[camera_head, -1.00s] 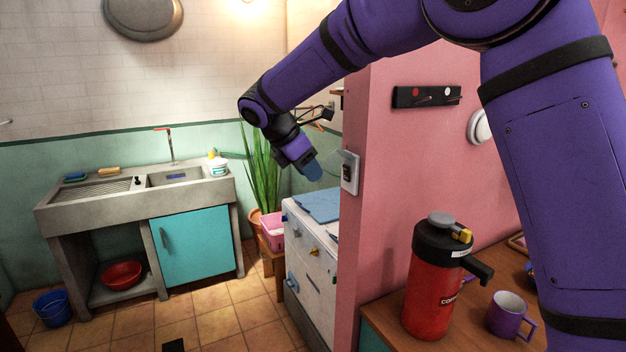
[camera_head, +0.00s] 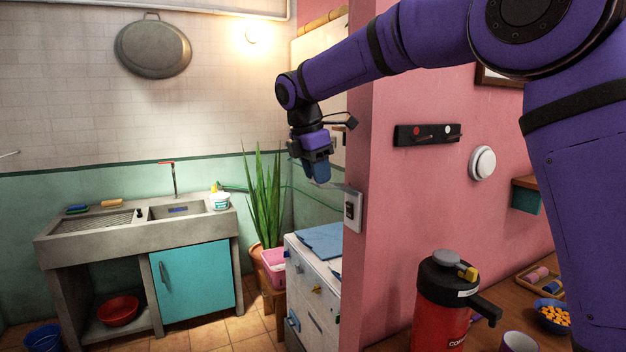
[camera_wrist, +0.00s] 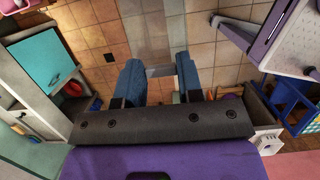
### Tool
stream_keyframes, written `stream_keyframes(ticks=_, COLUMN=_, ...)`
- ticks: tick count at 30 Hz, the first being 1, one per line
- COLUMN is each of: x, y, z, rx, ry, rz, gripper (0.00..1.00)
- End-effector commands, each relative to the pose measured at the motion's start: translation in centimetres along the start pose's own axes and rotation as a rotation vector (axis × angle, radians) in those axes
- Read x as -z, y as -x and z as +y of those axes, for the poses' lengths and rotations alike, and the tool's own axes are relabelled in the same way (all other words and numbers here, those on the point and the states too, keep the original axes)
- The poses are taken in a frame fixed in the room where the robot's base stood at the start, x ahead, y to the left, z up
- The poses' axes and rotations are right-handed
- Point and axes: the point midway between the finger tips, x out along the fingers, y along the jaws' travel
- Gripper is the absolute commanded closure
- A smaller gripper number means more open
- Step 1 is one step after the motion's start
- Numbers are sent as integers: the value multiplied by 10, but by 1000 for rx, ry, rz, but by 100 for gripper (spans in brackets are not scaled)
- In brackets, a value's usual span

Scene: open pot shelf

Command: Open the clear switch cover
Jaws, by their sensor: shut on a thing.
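The switch box (camera_head: 353,212) is a pale plate with a dark switch, on the end of the pink wall in the head view. Its clear cover (camera_head: 339,187) sticks out from the box's top edge toward my gripper, raised off the front. The cover is faint and its outline is hard to see. My gripper (camera_head: 319,178) points down, above and left of the box, with its blue fingertips at the cover's outer part. In the wrist view, my gripper (camera_wrist: 160,75) has its two blue fingers on either side of a pale see-through strip, the cover. The box front shows uncovered.
A white cabinet with a blue cloth (camera_head: 320,238) stands below the gripper. A tall plant (camera_head: 265,200) and a concrete sink (camera_head: 130,230) are to the left. A red flask (camera_head: 440,305) stands on the wooden counter at right.

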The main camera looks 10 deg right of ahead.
Motion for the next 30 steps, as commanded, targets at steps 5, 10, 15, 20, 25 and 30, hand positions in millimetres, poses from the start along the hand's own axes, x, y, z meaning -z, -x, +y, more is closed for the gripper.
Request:
stream_keyframes(ticks=5, x=-10, y=2, z=0, rx=2, ry=-8, rz=-8, gripper=100)
stream_keyframes(ticks=10, x=-12, y=2, z=0, rx=3, ry=-8, rz=-9, gripper=100)
stream_keyframes(ticks=15, x=-12, y=2, z=0, rx=4, ry=-9, rz=-9, gripper=100)
stream_keyframes(ticks=20, x=-13, y=1, z=0, rx=5, ry=-10, rz=-10, gripper=100)
stream_keyframes(ticks=25, x=-12, y=1, z=0, rx=5, ry=-8, rz=-8, gripper=40)
stream_keyframes(ticks=30, x=-10, y=2, z=0, rx=4, ry=-5, rz=-5, gripper=40)
